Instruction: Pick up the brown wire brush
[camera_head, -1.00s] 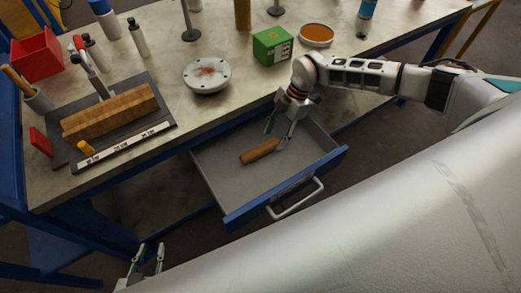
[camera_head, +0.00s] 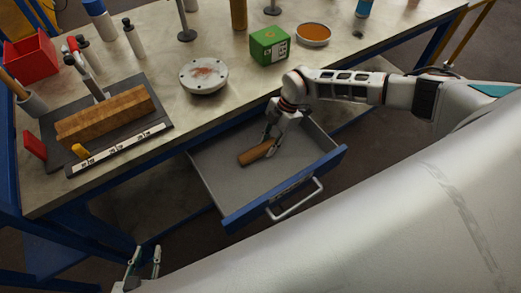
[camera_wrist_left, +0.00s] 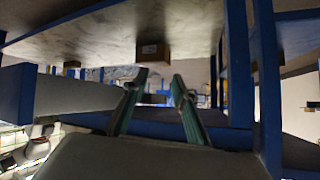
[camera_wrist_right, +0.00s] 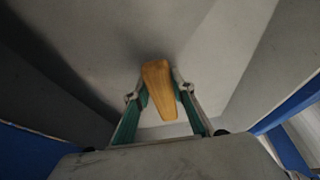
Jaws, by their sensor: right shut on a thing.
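The brown wire brush (camera_head: 256,153) lies in the open drawer, and its wooden body shows in the head view. In the right wrist view the brown brush (camera_wrist_right: 160,88) sits between the two fingers. My right gripper (camera_head: 272,143) reaches down into the drawer and is shut on the brush near its right end. Its fingers also show in the right wrist view (camera_wrist_right: 160,97). Bristles are not visible. My left gripper (camera_head: 146,262) is low in front of the bench, away from the drawer, open and empty; its fingers are apart in the left wrist view (camera_wrist_left: 159,85).
The grey drawer (camera_head: 222,184) is pulled out under the bench top, with a blue front (camera_head: 285,190) and a handle (camera_head: 297,200). On the bench are a round flange (camera_head: 204,76), a green box (camera_head: 270,46), an orange-filled dish (camera_head: 313,34), and a wooden block (camera_head: 105,117) on a dark plate.

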